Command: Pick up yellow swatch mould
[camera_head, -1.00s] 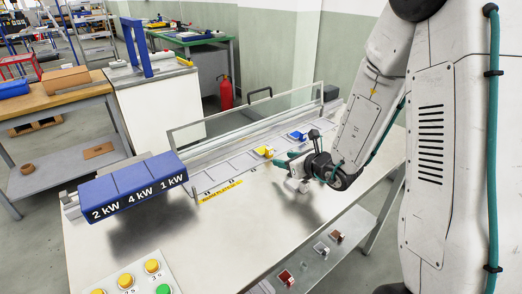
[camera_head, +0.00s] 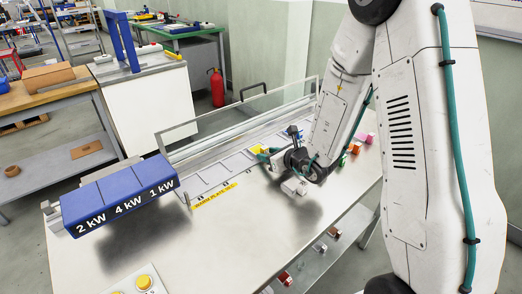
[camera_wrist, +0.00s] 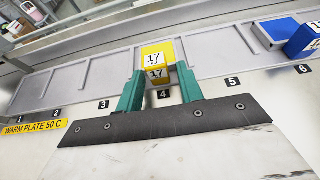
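The yellow swatch mould (camera_wrist: 157,65) is a small block marked 17, in the slot numbered 4 of the grey rack in the wrist view. In the head view the yellow mould (camera_head: 258,149) is partly hidden by my gripper (camera_head: 266,153). My gripper (camera_wrist: 160,72) has two green fingers, one at the left and one at the right of the mould. The fingers stand apart, and I see no clear grip on the mould. Its lower front edge lies between the fingers.
A blue block (camera_wrist: 304,38) sits to the right, near slots 5 and 6. The grey rack (camera_wrist: 95,75) has empty slots at the left. A clear guard (camera_head: 240,112) stands behind the rack. Blue heater boxes (camera_head: 122,195) stand at the left. Several coloured blocks (camera_head: 356,148) lie at right.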

